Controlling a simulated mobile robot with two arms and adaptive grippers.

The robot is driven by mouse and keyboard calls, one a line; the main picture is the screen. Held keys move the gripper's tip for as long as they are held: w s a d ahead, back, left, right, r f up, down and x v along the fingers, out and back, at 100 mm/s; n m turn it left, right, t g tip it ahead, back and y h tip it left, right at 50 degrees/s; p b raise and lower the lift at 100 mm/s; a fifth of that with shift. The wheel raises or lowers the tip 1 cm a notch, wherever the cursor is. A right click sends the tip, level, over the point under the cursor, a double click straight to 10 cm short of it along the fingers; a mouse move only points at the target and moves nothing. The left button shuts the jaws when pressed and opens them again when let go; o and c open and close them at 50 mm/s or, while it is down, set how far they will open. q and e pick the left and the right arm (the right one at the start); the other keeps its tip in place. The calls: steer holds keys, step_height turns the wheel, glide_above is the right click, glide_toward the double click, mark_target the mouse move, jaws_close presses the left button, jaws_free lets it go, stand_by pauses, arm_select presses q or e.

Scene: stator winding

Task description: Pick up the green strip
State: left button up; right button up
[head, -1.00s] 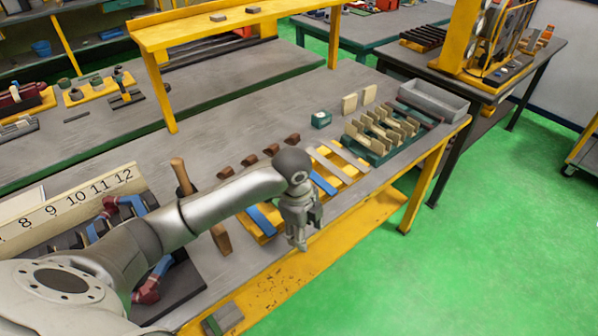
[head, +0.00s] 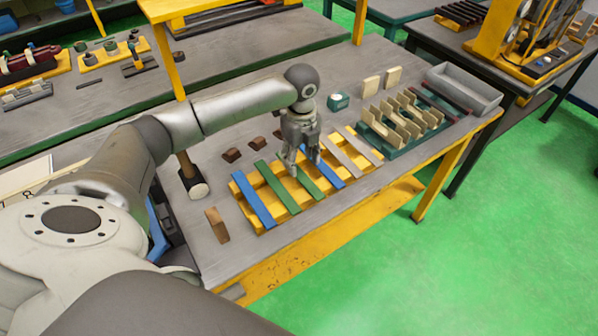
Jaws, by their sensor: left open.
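A row of strips lies across a yellow rack (head: 262,221) on the workbench. One green strip (head: 277,188) lies beside a blue strip (head: 253,199) at the left end. A second green strip (head: 311,187) lies to its right, its upper part near my left gripper's fingers. My left gripper (head: 304,166) points down over the middle of the rack, open, with nothing seen between its fingers. Another blue strip (head: 332,178) lies just right of the fingers, partly hidden by them. I cannot tell whether the fingertips touch any strip. My right gripper is not in view.
Grey and tan strips (head: 342,158) fill the rack's right end. A green holder with wooden pieces (head: 402,123) and a grey tray (head: 463,88) stand farther right. A mallet (head: 196,182) and a wooden block (head: 216,225) are left of the rack. Small brown blocks (head: 231,155) lie behind it.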

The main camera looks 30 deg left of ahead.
mark_target(299, 173)
arm_select(q)
steer(key=f, duration=0.2)
steer(key=f+p, duration=0.1)
steer(key=f, duration=0.1)
steer(key=shift+w+a, duration=0.2)
steer(key=shift+a, duration=0.2)
steer(key=shift+s+f, duration=0.1)
steer(key=shift+f, duration=0.25)
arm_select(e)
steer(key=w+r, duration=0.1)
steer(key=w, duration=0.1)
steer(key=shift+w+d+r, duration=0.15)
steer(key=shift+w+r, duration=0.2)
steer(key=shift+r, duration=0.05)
arm_select(q)
steer(key=c, duration=0.9)
jaws_close()
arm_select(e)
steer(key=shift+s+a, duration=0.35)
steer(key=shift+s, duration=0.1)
